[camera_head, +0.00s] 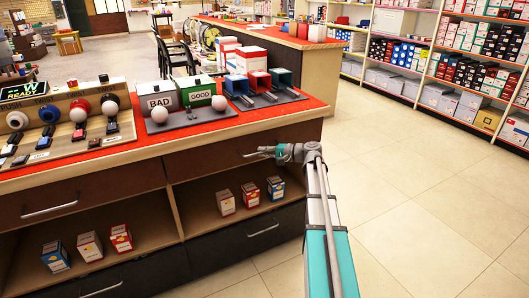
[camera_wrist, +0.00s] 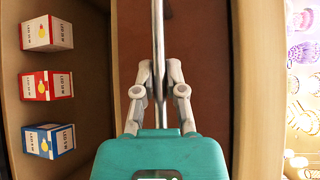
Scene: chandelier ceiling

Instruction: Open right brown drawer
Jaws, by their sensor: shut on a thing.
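The right brown drawer (camera_head: 205,161) is in the counter, under the red top, and its front looks about flush with the counter. Its metal bar handle (camera_wrist: 158,22) runs up and down in the wrist view, across the brown front (camera_wrist: 200,60). My gripper (camera_head: 266,151) is at this handle in the head view and hides part of it. In the wrist view my gripper (camera_wrist: 159,72) has one finger on each side of the bar and is shut on it.
Below the drawer is an open shelf with small boxes (camera_head: 250,195), then a dark drawer (camera_head: 245,237). A left brown drawer (camera_head: 75,200) is beside it. On the counter stand bins marked BAD (camera_head: 158,101) and GOOD (camera_head: 197,94). The tiled floor (camera_head: 410,190) at right is clear.

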